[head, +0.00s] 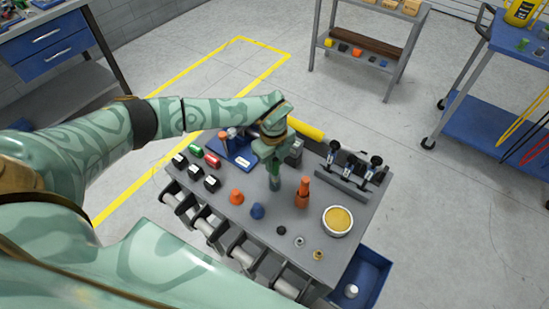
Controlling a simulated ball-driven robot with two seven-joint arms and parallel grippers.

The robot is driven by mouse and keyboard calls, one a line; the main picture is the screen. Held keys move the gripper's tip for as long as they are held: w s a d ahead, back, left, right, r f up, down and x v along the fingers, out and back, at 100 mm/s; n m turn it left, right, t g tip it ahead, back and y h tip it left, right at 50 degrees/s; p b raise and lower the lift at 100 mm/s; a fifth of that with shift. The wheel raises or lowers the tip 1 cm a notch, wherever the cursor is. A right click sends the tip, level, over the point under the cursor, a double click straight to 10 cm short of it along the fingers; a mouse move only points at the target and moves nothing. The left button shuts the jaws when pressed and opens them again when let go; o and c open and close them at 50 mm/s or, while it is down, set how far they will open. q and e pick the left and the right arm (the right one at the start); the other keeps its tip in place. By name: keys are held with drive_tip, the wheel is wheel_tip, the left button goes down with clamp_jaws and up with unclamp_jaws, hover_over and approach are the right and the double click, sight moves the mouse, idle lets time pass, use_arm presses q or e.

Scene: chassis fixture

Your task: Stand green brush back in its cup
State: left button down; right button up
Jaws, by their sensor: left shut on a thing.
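My left gripper (272,152) is over the far middle of the grey fixture table (225,207), pointing down. It is shut on the green brush (275,168), whose green part shows just below the fingers. A small grey cup-like piece (275,184) is directly under the green part. I cannot tell whether the brush is inside it or just above it. The gripper hides the upper part of the brush. My right gripper is not in view.
An orange bottle-like piece (303,192) stands close to the right of the brush. Orange (236,196) and blue (257,211) cones are nearer. A bowl of yellow stuff (337,220), a blue tray (240,150) and a rack of black-knobbed clamps (350,182) crowd the table.

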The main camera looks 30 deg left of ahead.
use_arm(q)
drive_tip(key=c, duration=1.1)
unclamp_jaws()
drive_tip(key=shift+c, duration=0.2)
drive_tip(key=shift+o, duration=0.3)
wheel_tip(320, 180, up, 10)
drive_tip(key=p, duration=0.9)
drive_tip(key=shift+f, duration=0.1)
